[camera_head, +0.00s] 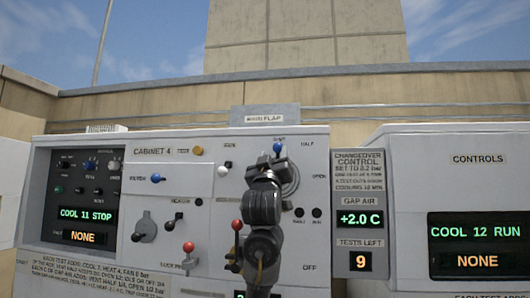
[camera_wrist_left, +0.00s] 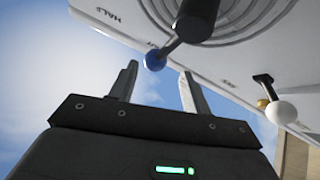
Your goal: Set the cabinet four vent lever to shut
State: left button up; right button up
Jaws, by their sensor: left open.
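The cabinet four vent lever has a blue ball knob (camera_head: 277,147) and a round dial plate on the cabinet 4 panel (camera_head: 150,170).
A white knob (camera_head: 223,170) sits left of the gripper, also in the left wrist view (camera_wrist_left: 281,111). Red-knobbed levers (camera_head: 237,225) (camera_head: 188,247) and a blue-knobbed lever (camera_head: 156,179) are lower and left. Displays (camera_head: 360,219) are to the right. Open sky is above the wall.

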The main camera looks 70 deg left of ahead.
pick_arm(q)
jog(key=s+b+v, duration=0.1)
jog(key=b+v, duration=0.1)
jog(key=v, duration=0.4)
jog(key=shift+s+a, duration=0.2)
jog(key=shift+a, duration=0.05)
jog(key=shift+w+f, duration=0.2)
